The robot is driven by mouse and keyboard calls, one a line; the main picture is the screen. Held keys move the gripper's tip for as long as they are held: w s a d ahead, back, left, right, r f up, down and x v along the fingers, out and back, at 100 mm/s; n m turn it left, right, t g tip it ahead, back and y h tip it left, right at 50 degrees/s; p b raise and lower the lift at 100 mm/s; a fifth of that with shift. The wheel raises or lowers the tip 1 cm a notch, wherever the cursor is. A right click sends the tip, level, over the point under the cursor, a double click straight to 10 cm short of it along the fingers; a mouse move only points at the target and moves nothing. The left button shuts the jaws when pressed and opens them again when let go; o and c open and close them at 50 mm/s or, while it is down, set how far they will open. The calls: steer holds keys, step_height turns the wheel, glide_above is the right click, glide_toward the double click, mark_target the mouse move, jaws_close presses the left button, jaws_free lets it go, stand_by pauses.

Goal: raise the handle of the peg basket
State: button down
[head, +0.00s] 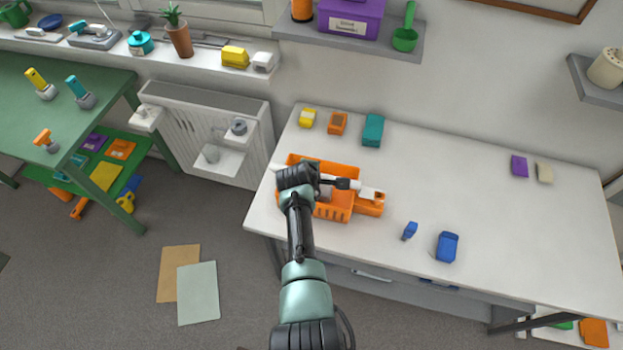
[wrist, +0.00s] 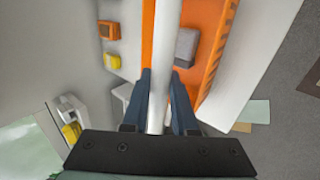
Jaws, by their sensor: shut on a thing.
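The orange peg basket (head: 333,212) stands on the white table near its left front part, partly hidden by my arm. Its slotted wall (wrist: 217,62) shows on the right of the wrist view. A pale bar, the handle (wrist: 165,35), runs lengthwise over the basket in the wrist view, between my fingers. My gripper (wrist: 161,84) is shut on this bar. In the head view my gripper (head: 340,184) is above the basket. A grey block (wrist: 186,45) shows inside the basket. How high the handle stands is hard to tell.
On the white table (head: 490,225), yellow, orange and teal items (head: 372,130) stand behind the basket. Two blue items (head: 447,246) are to its right, with purple and beige ones farther right. The middle of the table is mostly clear. A radiator (head: 190,135) is behind left.

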steer(key=w+b, duration=0.2)
steer(key=w+d+r+b, duration=0.1)
steer(key=shift+w, duration=0.2)
steer(key=shift+r, duration=0.1)
stand_by(0.9)
steer(key=c, duration=0.7)
jaws_free()
steer(key=shift+s, duration=0.1)
